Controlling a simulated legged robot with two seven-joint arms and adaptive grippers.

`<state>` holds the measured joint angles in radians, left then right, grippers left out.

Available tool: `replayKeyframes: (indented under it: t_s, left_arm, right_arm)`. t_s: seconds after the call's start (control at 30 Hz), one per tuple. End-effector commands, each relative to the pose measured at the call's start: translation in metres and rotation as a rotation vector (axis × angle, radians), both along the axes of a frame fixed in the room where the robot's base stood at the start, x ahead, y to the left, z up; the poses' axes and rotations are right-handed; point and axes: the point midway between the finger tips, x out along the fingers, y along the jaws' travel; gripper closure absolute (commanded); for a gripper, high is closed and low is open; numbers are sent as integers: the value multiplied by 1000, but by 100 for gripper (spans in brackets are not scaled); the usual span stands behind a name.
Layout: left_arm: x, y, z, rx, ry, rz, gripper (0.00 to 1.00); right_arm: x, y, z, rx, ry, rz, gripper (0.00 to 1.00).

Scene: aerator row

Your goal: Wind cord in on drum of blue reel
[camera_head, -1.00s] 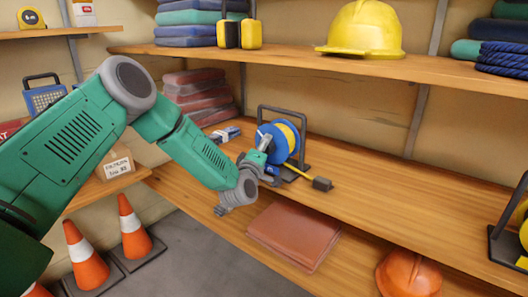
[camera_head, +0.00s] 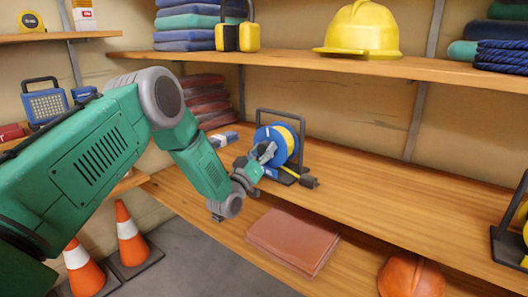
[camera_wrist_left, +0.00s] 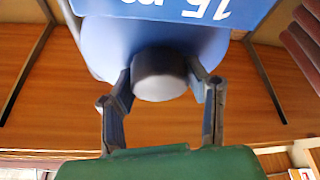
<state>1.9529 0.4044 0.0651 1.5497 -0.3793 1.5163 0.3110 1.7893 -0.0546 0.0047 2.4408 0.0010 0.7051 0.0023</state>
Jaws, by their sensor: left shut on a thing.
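The blue reel (camera_head: 265,133) stands upright in its black frame on the middle shelf board. Yellow cord (camera_head: 291,138) is wound on its drum. The dark plug (camera_head: 310,182) at the cord's free end lies on the board close to the reel's right foot. My left gripper (camera_head: 266,154) is at the reel's front face. In the left wrist view, its two fingers (camera_wrist_left: 163,88) are closed on a dark round crank knob (camera_wrist_left: 160,75) in front of the blue disc, which carries printed white characters. My right gripper is out of view.
A brown folded sheet (camera_head: 293,240) and an orange helmet (camera_head: 410,276) lie on the lower shelf. Another reel in a black stand (camera_head: 508,240) is at the right edge. The middle board (camera_head: 400,205) between the reels is clear. Orange cones (camera_head: 130,235) stand on the floor.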

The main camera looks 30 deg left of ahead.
Motion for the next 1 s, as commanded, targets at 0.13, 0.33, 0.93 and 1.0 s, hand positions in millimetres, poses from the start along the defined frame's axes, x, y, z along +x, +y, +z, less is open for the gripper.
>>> replayKeyframes:
  t_s: [0.13,0.33,0.93,1.0]
  left_arm:
    - [-1,-1,-8,70,10,-4,87]
    - [-2,-1,-8,121,5,-3,87]
    - [-2,0,-7,138,0,-1,37]
    - [-2,0,-6,137,-4,0,37]
  right_arm:
    - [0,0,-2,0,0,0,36]
    - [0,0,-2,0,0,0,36]
    - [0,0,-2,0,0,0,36]
    - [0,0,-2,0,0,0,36]
